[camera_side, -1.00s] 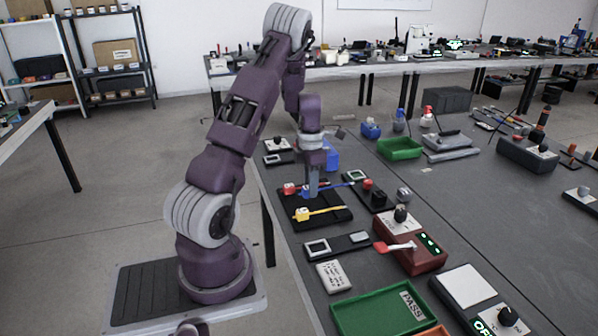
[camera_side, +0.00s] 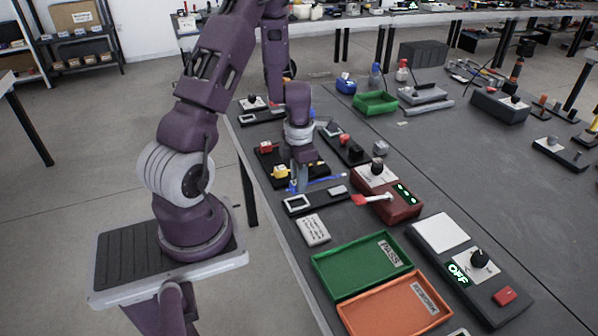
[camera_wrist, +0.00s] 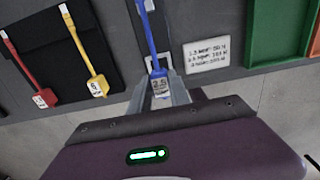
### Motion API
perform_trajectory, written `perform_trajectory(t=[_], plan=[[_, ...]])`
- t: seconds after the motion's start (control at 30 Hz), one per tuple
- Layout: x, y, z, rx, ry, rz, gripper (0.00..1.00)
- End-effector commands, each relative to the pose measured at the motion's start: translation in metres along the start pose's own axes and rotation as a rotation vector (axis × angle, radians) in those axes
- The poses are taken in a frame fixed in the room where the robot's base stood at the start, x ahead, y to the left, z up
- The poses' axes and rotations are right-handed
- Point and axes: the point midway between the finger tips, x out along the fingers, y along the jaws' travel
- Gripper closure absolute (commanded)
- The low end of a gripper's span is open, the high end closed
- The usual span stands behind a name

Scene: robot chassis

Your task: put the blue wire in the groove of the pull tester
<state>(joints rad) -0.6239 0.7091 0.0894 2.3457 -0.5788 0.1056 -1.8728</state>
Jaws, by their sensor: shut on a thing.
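The blue wire (camera_side: 325,182) is in my gripper (camera_side: 297,184), its length pointing right in the side view. In the wrist view the blue wire (camera_wrist: 146,28) runs up from between my fingers (camera_wrist: 158,90), with its white label tag at the jaws. A red box (camera_side: 402,211) with green lit display, black knob and red-ended lever looks like the pull tester. It stands right of the gripper, apart from the wire. A low black base (camera_side: 317,202) with a white-framed window and a grey block lies just below the wire in the picture. The groove cannot be made out.
A black mat (camera_wrist: 38,58) holds the yellow wire (camera_wrist: 77,40) and red wire (camera_wrist: 20,62). A white printed card (camera_side: 313,231), green PASS tray (camera_side: 345,288) and orange tray (camera_side: 395,313) are nearer the camera.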

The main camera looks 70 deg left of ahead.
Motion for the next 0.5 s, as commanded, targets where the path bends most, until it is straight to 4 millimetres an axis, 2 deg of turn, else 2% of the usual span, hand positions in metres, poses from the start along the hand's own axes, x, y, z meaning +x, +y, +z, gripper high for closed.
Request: perform_trajectory(t=[0.2, 0.5], plan=[[0.023, 0.0, 0.0, -0.001, 0.002, -0.001, 1.0], [0.03, 0.0, 0.0, 0.0, 0.0, 0.0, 1.0]])
